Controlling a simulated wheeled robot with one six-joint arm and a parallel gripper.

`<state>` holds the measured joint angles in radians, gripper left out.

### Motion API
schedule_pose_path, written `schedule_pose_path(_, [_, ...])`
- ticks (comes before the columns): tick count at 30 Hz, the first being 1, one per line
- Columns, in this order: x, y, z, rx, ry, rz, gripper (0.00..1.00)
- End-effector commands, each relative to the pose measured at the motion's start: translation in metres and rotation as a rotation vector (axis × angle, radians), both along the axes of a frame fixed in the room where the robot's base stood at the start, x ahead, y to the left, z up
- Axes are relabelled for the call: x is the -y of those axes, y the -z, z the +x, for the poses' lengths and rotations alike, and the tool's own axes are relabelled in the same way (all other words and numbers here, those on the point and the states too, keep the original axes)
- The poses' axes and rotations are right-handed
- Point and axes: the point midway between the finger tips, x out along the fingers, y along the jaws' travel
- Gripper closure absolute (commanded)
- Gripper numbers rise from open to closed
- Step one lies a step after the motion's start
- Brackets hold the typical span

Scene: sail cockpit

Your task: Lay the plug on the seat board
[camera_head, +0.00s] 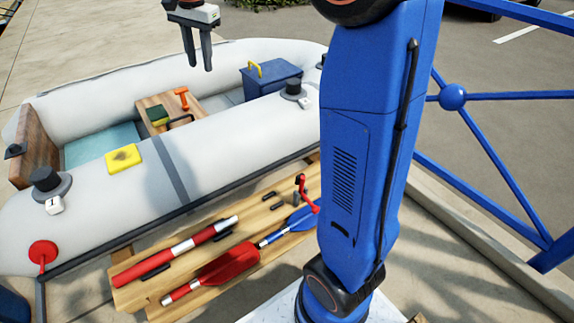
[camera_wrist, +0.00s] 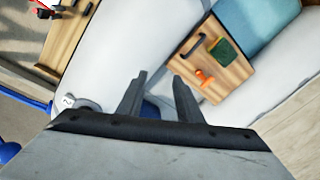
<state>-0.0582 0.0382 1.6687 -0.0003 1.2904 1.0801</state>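The seat board (camera_head: 196,104) is a wooden plank across the inside of the grey inflatable boat; it also shows in the wrist view (camera_wrist: 234,76). On it are a small orange T-shaped piece (camera_head: 181,98), a green-and-yellow block (camera_head: 157,115) and a black handle (camera_head: 180,121). The orange piece also shows in the wrist view (camera_wrist: 205,77). I cannot tell for certain whether it is the plug. My gripper (camera_head: 200,68) hangs above the far side of the boat, fingers apart, with nothing seen between them. In the wrist view the gripper (camera_wrist: 160,80) is clear of the board.
A blue box (camera_head: 272,80) with a yellow handle stands in the boat. A yellow pad (camera_head: 124,158) lies on the near tube. A wooden bench (camera_head: 210,292) in front holds a red-and-white tube, a paddle and small parts. Blue railing (camera_head: 500,96) stands at right.

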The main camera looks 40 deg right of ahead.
Motion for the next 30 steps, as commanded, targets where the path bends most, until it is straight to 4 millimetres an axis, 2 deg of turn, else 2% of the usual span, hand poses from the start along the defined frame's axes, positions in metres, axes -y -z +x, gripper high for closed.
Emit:
schedule_pose_path(1, [0.003,-0.003,-0.02,0.014,-0.038,-0.005,0.67])
schedule_pose_path(8, [0.012,0.0,-0.099,0.07,-0.239,-0.042,0.67])
schedule_pose_path(14, [0.02,0.015,-0.167,0.115,-0.41,-0.084,0.67])
schedule_pose_path(23, [0.028,0.056,-0.264,0.181,-0.664,-0.162,0.67])
schedule_pose_path(30, [0.032,0.102,-0.332,0.224,-0.857,-0.235,0.67])
